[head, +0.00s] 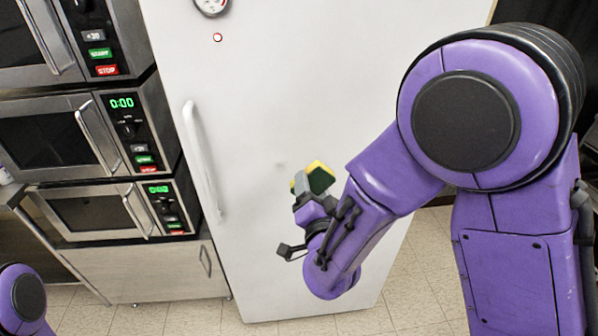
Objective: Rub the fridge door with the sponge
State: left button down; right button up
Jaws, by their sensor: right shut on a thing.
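The fridge door (270,110) is a tall white panel in the middle of the head view, with a long white handle (200,150) at its left side. My right gripper (303,187) is shut on a yellow and dark green sponge (320,177). The sponge is in front of the lower door, just right of the smudge. I cannot tell whether it touches the door. My left gripper is out of view; only a bit of my left arm shows at the bottom left.
Several stacked steel microwaves (60,140) stand left of the fridge above a lower cabinet (165,275). A round gauge (212,4) is at the top of the door. Tiled floor (190,318) lies clear in front of the fridge and to its right.

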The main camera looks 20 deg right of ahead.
notch_tip(320, 180, down, 4)
jog(key=a+m, duration=0.1)
jog(key=a, duration=0.1)
jog(key=m+p, duration=0.1)
jog(key=m, duration=0.6)
send_near(275, 169)
jog(key=x, duration=0.4)
jog(key=shift+w, duration=0.15)
jog(key=shift+x, duration=0.95)
